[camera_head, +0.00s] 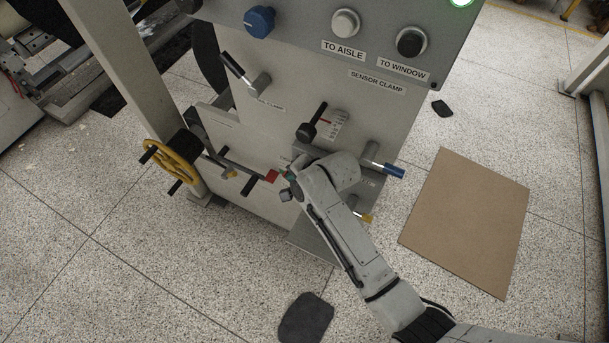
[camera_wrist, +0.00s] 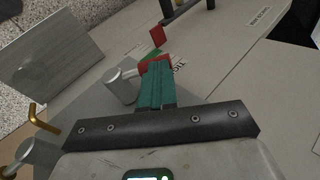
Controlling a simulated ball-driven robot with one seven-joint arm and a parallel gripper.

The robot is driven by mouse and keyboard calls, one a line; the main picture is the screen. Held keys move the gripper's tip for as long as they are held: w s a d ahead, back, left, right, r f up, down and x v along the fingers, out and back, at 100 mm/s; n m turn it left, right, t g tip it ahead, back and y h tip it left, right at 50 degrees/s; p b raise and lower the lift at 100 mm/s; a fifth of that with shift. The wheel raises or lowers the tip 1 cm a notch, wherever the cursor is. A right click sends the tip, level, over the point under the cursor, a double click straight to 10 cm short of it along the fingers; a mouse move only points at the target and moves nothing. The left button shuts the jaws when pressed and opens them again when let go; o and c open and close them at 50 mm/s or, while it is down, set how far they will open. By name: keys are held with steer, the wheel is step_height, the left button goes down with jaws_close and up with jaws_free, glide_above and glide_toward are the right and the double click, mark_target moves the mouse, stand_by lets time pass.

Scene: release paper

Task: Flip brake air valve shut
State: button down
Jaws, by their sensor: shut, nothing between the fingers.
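My gripper (camera_head: 289,178) is at the lower part of the grey machine panel; its teal fingers are pressed together with nothing between them. In the wrist view the fingers (camera_wrist: 158,72) point at a valve with a grey cylindrical body (camera_wrist: 121,84) and a short red handle (camera_wrist: 143,66). The fingertips overlap this red handle and hide part of it; I cannot tell whether they touch. A label beside it is partly covered, so I cannot read the valve's name. In the head view my arm hides this valve.
A blue-handled lever (camera_head: 388,170) sticks out right of my wrist, with a yellow-handled one (camera_head: 363,216) below. A black-knobbed lever (camera_head: 312,124) is above. A yellow handwheel (camera_head: 169,163) stands left. A brown board (camera_head: 468,222) lies on the open floor at right.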

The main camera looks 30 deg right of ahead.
mark_target(284, 175)
steer(key=shift+w+a+f, duration=0.8)
steer(key=shift+w, duration=0.25)
steer(key=shift+w+a+f+g+h, duration=0.2)
steer(key=shift+w+f+g+h, duration=0.1)
steer(key=shift+g+h, duration=0.15)
steer(key=shift+w+a+f, duration=0.1)
steer(key=shift+w+f, duration=0.05)
steer(key=shift+f, duration=0.4)
steer(key=s+d+r, duration=0.1)
steer(key=s+d, duration=0.1)
steer(key=s, duration=0.4)
steer(key=s+d+r, duration=0.1)
steer(key=s+d, duration=0.1)
steer(key=s, duration=0.5)
steer(key=shift+r+b, duration=0.3)
steer(key=shift+r, duration=0.1)
steer(key=shift+w, duration=0.1)
